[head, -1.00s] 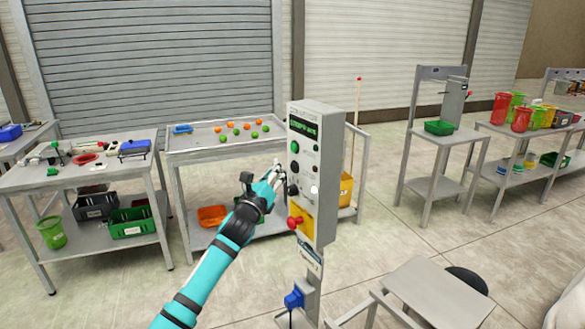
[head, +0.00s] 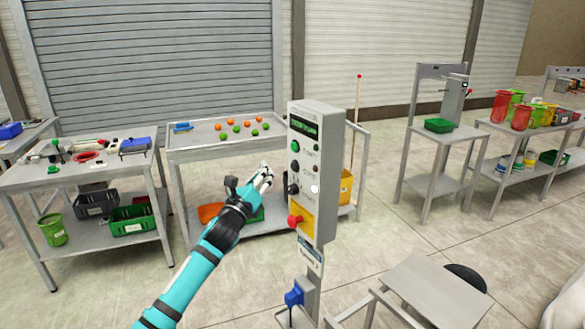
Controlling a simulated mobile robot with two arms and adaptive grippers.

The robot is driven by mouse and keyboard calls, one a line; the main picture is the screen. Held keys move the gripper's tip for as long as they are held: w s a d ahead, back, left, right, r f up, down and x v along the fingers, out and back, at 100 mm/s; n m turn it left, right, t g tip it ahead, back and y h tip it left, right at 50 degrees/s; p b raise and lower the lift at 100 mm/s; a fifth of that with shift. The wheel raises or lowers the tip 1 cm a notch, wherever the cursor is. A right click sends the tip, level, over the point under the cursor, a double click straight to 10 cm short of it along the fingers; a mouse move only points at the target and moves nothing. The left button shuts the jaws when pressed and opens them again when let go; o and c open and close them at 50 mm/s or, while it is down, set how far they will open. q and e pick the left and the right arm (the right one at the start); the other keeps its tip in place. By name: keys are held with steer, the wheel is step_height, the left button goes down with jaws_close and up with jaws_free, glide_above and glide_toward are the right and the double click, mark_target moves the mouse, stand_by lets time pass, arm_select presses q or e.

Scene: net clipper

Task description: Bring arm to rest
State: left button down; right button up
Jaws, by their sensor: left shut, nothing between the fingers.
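My left arm, teal with black bands, reaches up from the bottom of the head view. My left gripper (head: 264,176) is shut and empty. It is just left of the grey control box (head: 314,130) on its post, with a visible gap between them. The control box has a dark display, a green button, a black knob and a red knob on a yellow plate (head: 298,221). My right gripper is not in view; only a pale shape, which I cannot identify, shows at the lower right edge.
A table (head: 220,140) with orange and green balls stands behind the gripper. A tool table (head: 75,175) with bins on its lower shelf is at left. A low grey stand (head: 435,290) is at front right. Shelves (head: 440,155) stand farther back. Floor between is clear.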

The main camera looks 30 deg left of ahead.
arm_select(q)
steer(key=shift+f, duration=0.1)
